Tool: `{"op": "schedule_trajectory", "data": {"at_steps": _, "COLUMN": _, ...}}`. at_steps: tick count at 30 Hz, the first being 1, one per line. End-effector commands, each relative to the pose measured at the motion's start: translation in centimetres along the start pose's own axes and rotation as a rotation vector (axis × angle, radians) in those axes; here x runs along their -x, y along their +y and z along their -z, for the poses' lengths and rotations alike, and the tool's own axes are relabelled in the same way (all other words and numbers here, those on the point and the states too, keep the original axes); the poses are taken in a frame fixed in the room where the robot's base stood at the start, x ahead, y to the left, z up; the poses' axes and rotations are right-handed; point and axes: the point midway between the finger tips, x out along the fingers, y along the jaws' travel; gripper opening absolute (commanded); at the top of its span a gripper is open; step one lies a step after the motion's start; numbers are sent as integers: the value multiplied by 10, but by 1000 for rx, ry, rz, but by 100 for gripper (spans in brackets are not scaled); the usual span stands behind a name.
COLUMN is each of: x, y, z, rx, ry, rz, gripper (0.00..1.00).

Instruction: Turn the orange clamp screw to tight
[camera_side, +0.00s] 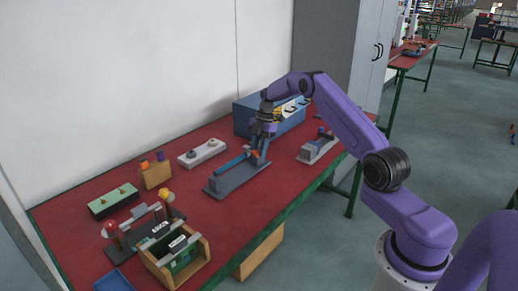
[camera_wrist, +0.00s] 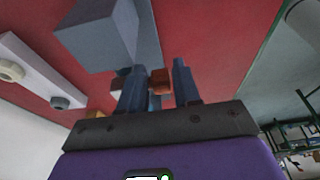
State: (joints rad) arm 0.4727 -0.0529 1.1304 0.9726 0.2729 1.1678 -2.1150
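The orange clamp screw (camera_side: 254,154) is on a grey-blue stand fixture (camera_side: 232,184) with a blue bar, in the middle of the red table. In the wrist view the orange screw (camera_wrist: 160,79) shows between the two fingers of my gripper (camera_wrist: 160,85). My gripper (camera_side: 261,150) points down over the right end of the fixture in the side view. The fingers are apart with the orange part between them, and whether they press on it is unclear. A large grey-blue block (camera_wrist: 98,36) of the fixture stands close to the fingers. The screw's far side is hidden.
A blue box (camera_side: 245,117) stands behind my gripper. A white unit with knobs (camera_side: 202,153) lies left of the fixture, and a grey device (camera_side: 317,148) lies to its right. A wooden crate (camera_side: 175,254) stands at the front left. The red table (camera_side: 235,219) is clear in front of the fixture.

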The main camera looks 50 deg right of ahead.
Motion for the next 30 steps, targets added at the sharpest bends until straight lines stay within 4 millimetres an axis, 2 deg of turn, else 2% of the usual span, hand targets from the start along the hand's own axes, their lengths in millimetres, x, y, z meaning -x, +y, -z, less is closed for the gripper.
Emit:
{"op": "schedule_trajectory", "data": {"at_steps": 7, "x": 3, "y": 0, "z": 0, "rx": 0, "ry": -1, "rz": -1, "gripper": 32}}
{"op": "schedule_trajectory", "data": {"at_steps": 11, "x": 18, "y": 1, "z": 0, "rx": 0, "ry": -2, "rz": -4, "gripper": 32}}
{"op": "schedule_trajectory", "data": {"at_steps": 24, "x": 107, "y": 1, "z": -1, "rx": 0, "ry": -3, "rz": -5, "gripper": 32}}
{"op": "schedule_trajectory", "data": {"at_steps": 30, "x": 138, "y": 1, "z": 0, "rx": 0, "ry": -2, "rz": -3, "gripper": 32}}
